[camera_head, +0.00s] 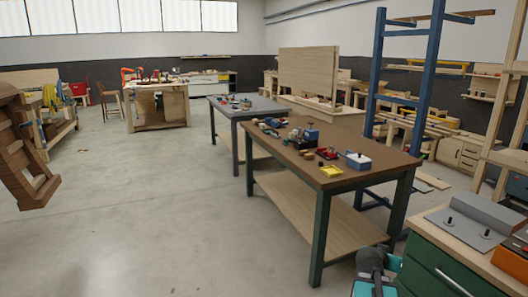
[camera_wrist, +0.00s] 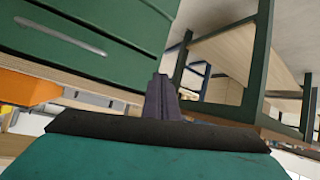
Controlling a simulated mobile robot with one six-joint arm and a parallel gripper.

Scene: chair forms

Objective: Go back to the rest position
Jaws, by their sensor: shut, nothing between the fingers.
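My gripper (camera_wrist: 161,97) shows in the wrist view as two dark fingers held together, with nothing between them. In front of it, a green drawer cabinet (camera_wrist: 95,30) with a grey handle fills the upper left of that tilted view. The green-legged workbench (camera_wrist: 228,42) shows to the right of the fingers. In the head view, a teal and grey part of my arm is low at the bottom edge, between the green cabinet (camera_head: 440,262) and the brown-topped workbench (camera_head: 338,180). The fingers cannot be made out there.
Small tools and a yellow tray (camera_head: 330,171) lie on the workbench. A blue rack (camera_head: 428,75) stands behind it. A grey table (camera_head: 222,102) is further back. A brown wooden chair form (camera_head: 28,150) is at the far left. The concrete floor (camera_head: 130,220) is clear on the left.

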